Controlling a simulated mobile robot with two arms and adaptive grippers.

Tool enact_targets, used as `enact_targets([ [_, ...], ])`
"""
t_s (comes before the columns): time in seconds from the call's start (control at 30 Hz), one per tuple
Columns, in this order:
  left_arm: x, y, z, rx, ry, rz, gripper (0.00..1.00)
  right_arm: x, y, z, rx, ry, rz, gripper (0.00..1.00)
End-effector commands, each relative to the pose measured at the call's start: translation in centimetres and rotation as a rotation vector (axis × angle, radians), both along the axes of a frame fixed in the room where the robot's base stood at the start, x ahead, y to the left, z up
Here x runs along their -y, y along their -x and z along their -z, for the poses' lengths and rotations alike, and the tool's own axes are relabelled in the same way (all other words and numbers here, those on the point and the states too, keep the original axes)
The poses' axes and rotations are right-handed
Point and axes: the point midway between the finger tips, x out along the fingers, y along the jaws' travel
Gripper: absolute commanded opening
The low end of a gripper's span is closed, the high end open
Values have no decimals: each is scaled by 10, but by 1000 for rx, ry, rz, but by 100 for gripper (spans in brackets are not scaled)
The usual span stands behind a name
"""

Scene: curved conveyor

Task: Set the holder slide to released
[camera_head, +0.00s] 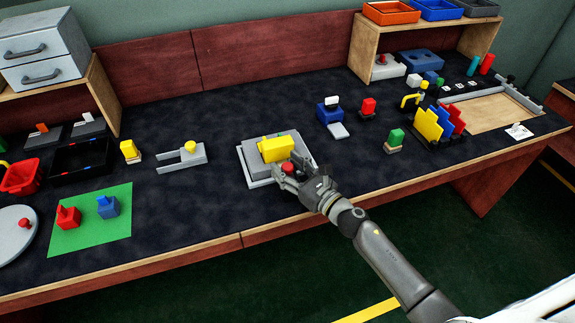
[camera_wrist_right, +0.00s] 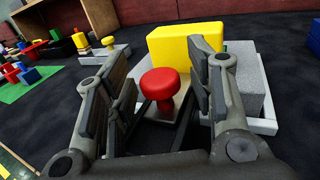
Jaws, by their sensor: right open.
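The holder (camera_head: 253,167) is a grey block on a pale base near the middle of the table's front part. A yellow block (camera_head: 276,149) sits in it; the yellow block also shows in the right wrist view (camera_wrist_right: 180,42). A red round knob (camera_head: 288,168), apparently the slide's handle, is at the holder's near side; in the right wrist view the knob (camera_wrist_right: 165,83) stands on a small light plate. My right gripper (camera_head: 293,169) is open, its fingers on either side of the knob. I see gaps beside the knob. The slide's track is mostly hidden. My left gripper is out of view.
A grey fork-shaped fixture with a yellow knob (camera_head: 190,147) stands to the left. The dark table around the holder is clear.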

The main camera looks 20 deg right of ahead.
Motion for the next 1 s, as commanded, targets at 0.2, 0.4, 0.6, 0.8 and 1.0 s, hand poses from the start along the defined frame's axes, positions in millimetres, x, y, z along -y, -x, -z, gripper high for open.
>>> enact_targets([
  [0.2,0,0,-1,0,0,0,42,-2,-3,0,0,0,-1,50],
  [0.4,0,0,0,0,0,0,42,-2,-3,0,0,-1,-1,42],
  [0.6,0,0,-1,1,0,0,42,-2,-3,0,0,-1,-1,16],
  [0.8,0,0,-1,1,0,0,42,-2,-3,0,0,-1,-1,0],
  [1.0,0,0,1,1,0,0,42,-2,4,2,-3,-1,-1,0],
])
